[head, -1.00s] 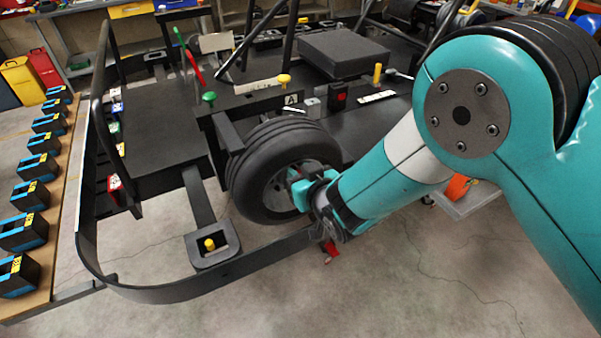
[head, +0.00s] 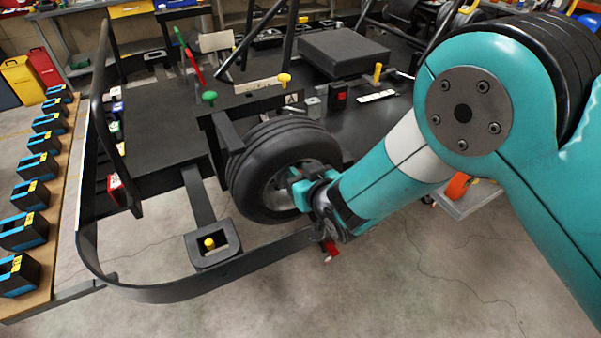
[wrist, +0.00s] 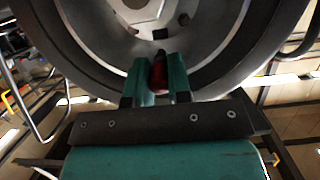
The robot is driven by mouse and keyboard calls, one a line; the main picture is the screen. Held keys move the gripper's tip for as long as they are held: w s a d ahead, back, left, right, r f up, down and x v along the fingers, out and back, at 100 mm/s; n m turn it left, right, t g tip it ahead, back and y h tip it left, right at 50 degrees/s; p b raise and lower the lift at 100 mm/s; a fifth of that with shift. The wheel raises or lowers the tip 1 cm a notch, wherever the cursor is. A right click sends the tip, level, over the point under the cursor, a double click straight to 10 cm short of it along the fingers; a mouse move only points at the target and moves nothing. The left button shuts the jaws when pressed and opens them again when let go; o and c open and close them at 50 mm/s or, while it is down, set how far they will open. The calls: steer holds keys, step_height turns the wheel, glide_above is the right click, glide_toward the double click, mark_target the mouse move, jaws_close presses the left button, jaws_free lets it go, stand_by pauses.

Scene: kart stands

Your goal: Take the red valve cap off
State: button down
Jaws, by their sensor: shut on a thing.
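The red valve cap (wrist: 159,76) shows in the wrist view between the two teal fingers of my gripper (wrist: 157,72), in front of the wheel rim (wrist: 205,50). My gripper is shut on the cap. A dark piece shows at the cap's upper end; I cannot tell whether the cap still sits on the valve stem. In the head view my gripper (head: 298,190) is at the near face of the black kart tyre (head: 250,170), and the cap is hidden there by the fingers.
The kart's black bumper bar (head: 190,288) curves in front of and below the wheel. A yellow-topped peg (head: 209,243) stands in a black holder left of the wheel. A bench (head: 55,225) with several black and blue blocks is at the left. The floor at front is clear.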

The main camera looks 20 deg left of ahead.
steer(key=shift+f+v, duration=0.1)
steer(key=shift+v, duration=1.35)
steer(key=shift+f+v, duration=0.15)
steer(key=shift+v, duration=1.25)
steer(key=shift+d, duration=0.1)
